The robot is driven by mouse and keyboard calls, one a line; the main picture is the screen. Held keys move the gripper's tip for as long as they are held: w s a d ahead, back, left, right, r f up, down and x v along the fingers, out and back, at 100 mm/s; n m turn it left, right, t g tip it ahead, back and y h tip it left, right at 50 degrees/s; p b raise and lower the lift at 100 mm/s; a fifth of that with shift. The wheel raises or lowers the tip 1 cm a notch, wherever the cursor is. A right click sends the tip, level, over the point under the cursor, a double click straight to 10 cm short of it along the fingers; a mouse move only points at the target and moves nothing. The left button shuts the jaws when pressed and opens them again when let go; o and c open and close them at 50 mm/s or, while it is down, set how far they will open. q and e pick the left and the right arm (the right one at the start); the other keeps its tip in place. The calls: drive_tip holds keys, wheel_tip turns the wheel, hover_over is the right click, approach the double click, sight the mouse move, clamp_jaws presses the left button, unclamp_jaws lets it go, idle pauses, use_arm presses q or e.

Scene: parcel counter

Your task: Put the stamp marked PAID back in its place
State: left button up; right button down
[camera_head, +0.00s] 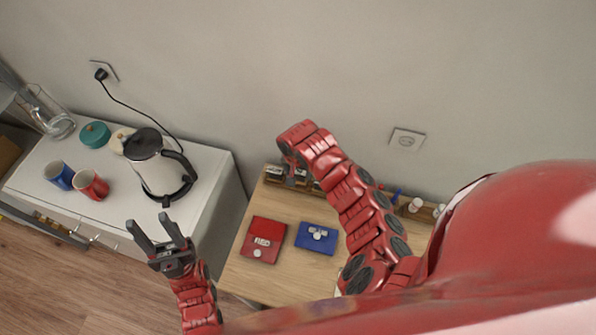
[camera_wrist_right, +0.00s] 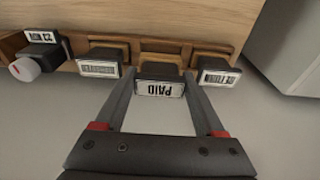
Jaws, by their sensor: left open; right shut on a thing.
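The stamp marked PAID (camera_wrist_right: 160,88) is between the fingers of my right gripper (camera_wrist_right: 159,76) in the right wrist view, its label upside down. It is at a recess of the wooden rack (camera_wrist_right: 145,45), between two other stamps. I cannot tell whether it is fully seated. In the head view my right arm reaches over the desk to the rack's left end (camera_head: 275,169); its gripper and the stamp are hard to make out there. My left gripper (camera_head: 147,219) is open and empty, in front of the white cabinet.
The neighbouring stamps (camera_wrist_right: 103,63) (camera_wrist_right: 215,71) stand close on both sides, with a date stamp (camera_wrist_right: 40,50) further left. A red pad (camera_head: 264,240) and a blue pad (camera_head: 317,238) lie on the desk (camera_head: 285,272). A kettle (camera_head: 155,165) and mugs (camera_head: 91,184) stand on the cabinet.

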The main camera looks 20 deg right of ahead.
drive_tip(key=shift+f+b, duration=0.8)
drive_tip(key=shift+f, duration=0.6)
drive_tip(key=shift+c, duration=0.9)
unclamp_jaws()
drive_tip(key=shift+r, duration=0.2)
drive_tip(key=r+p, duration=0.4)
drive_tip(key=r, duration=0.1)
drive_tip(key=shift+s+a, duration=0.25)
drive_tip(key=shift+s, duration=0.1)
drive_tip(key=shift+f, duration=0.1)
drive_tip(key=shift+o, duration=0.9)
